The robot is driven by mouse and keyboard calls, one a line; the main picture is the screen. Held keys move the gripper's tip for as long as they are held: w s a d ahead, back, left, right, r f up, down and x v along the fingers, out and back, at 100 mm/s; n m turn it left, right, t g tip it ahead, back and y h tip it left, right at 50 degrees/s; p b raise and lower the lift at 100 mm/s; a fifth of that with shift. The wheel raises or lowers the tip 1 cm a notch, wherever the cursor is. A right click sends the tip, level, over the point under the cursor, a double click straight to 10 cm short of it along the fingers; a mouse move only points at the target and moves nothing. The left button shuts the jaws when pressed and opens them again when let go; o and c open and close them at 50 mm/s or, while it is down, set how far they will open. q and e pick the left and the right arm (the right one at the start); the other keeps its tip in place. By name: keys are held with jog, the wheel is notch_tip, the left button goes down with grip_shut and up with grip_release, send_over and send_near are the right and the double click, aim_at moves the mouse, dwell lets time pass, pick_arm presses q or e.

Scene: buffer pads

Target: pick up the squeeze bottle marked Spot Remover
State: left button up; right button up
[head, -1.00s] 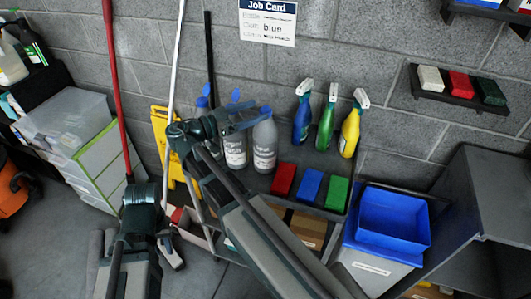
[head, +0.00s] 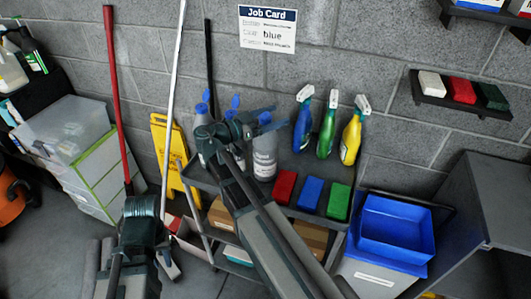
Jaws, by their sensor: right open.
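Grey squeeze bottles with blue caps stand at the back left of the cart's top. The right one (head: 265,158) shows beside my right gripper. Another (head: 202,115) stands further left, and others are mostly hidden behind my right gripper. I cannot read their labels, so I cannot tell which is Spot Remover. My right gripper (head: 268,120) is open, with its fingers pointing right across the upper part of the right bottle. I cannot tell whether they touch it. My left gripper (head: 142,206) is low at the left, away from the bottles, its fingers not clear.
Blue, green (head: 327,128) and yellow spray bottles stand right of the squeeze bottles. Red, blue (head: 310,194) and green pads lie in front. A blue bin (head: 396,228) is at the right. A yellow sign (head: 172,150) and poles stand left. A job card (head: 268,28) hangs above.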

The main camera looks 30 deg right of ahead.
grip_shut()
dwell(0.4)
dwell(1.0)
